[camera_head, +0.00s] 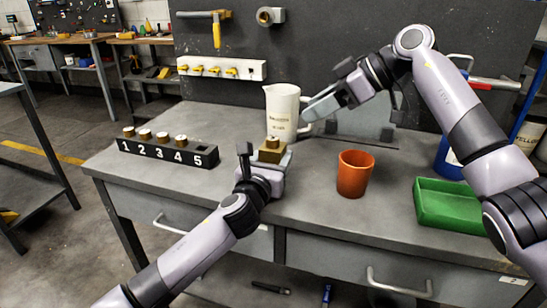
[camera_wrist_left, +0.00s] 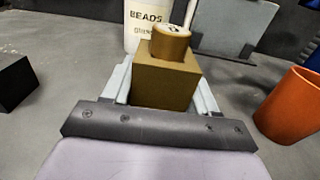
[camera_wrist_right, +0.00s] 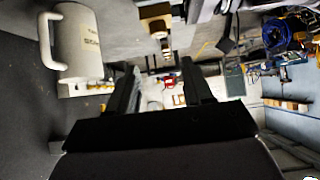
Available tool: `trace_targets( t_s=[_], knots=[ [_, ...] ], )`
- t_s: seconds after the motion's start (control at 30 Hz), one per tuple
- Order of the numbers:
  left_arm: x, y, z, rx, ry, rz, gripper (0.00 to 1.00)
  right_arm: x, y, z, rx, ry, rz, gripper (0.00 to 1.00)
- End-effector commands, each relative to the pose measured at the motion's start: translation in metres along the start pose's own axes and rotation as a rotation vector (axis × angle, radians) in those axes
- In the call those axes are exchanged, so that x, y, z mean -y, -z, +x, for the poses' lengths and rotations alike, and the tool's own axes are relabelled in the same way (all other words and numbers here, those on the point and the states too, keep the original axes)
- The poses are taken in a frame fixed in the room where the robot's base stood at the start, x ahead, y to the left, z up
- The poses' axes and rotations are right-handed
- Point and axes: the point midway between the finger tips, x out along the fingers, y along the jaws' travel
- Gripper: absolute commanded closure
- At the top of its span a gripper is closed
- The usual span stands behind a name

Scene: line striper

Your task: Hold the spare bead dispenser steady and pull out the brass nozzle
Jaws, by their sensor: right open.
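The spare bead dispenser appears to be the tan, brass-coloured block (camera_head: 268,156) near the bench's middle. The round brass nozzle (camera_head: 273,142) stands upright in its top. In the left wrist view the block (camera_wrist_left: 166,84) sits between both fingers, with the nozzle (camera_wrist_left: 170,43) above. My left gripper (camera_head: 266,163) is shut on the block's sides. My right gripper (camera_head: 308,112) is open and empty, up and right of the nozzle, near the white jug. In the right wrist view the nozzle (camera_wrist_right: 160,32) shows beyond the open fingers (camera_wrist_right: 160,85), apart from them.
A white jug (camera_head: 282,110) marked BEADS stands just behind the dispenser. An orange cup (camera_head: 355,174) and a green bin (camera_head: 450,205) are to the right. A black numbered rack (camera_head: 165,154) at left holds several brass pieces; slot 5 looks empty.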

Motion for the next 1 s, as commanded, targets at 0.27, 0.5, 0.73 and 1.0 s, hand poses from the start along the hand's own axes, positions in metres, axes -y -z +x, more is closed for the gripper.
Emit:
trace_targets(
  t_s=[0.27,0.5,0.73,1.0],
  knots=[
    [0.000,0.000,0.000,0.000,0.000,0.000,0.97,0.000,0.007,0.010,0.113,0.004,-0.002,0.43],
    [0.000,0.000,0.000,-0.001,0.000,0.000,0.97,0.000,0.007,0.018,0.200,0.001,0.001,0.43],
    [0.000,0.001,0.000,-0.001,0.000,0.000,0.97,0.001,0.003,0.037,0.202,0.003,0.000,0.43],
    [0.000,0.001,0.000,-0.001,0.000,0.000,0.97,0.001,-0.003,0.069,0.200,0.003,0.001,0.43]
  ],
)
